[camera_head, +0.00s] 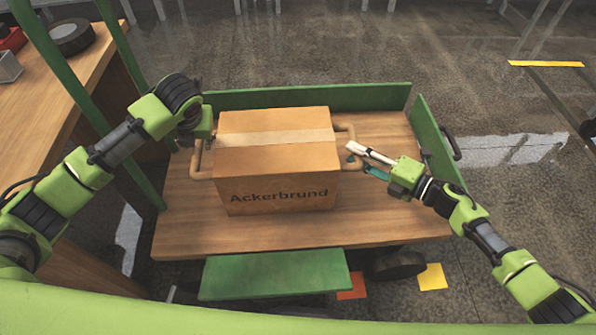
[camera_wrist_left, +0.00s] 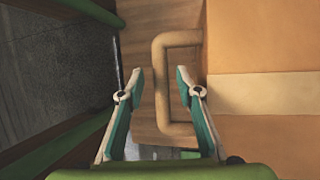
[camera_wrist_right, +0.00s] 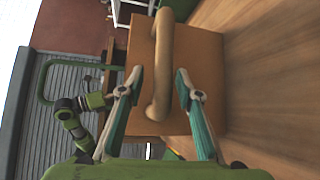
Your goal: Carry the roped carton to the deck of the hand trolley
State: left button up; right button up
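The brown carton (camera_head: 277,165), marked "Ackerbrund" with a pale tape strip, sits upright on the wooden deck (camera_head: 400,220) of the hand trolley. A tan rope handle loops out on its left side (camera_wrist_left: 161,85) and another on its right side (camera_wrist_right: 162,60). My left gripper (camera_wrist_left: 157,75) is open at the left handle, with the loop in front of and between its spread fingers; its fingertips are largely hidden in the head view. My right gripper (camera_wrist_right: 160,75) is open, with the right handle showing between its spread fingers. Neither gripper visibly closes on rope.
Green boards (camera_head: 310,97) edge the deck at the back and right. Green posts (camera_head: 130,165) stand at the left, beside a wooden table (camera_head: 50,110) carrying a black tape roll (camera_head: 72,37). Yellow (camera_head: 432,277) and orange (camera_head: 351,286) floor patches lie in front. Open floor lies behind and right.

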jog(key=shift+d, duration=0.1)
pick_arm(q)
jog(key=v, duration=0.7)
jog(key=shift+s+r, duration=0.15)
jog(key=shift+r, duration=0.25)
pick_arm(e)
jog(key=v, duration=1.2)
jog(key=shift+f, duration=0.1)
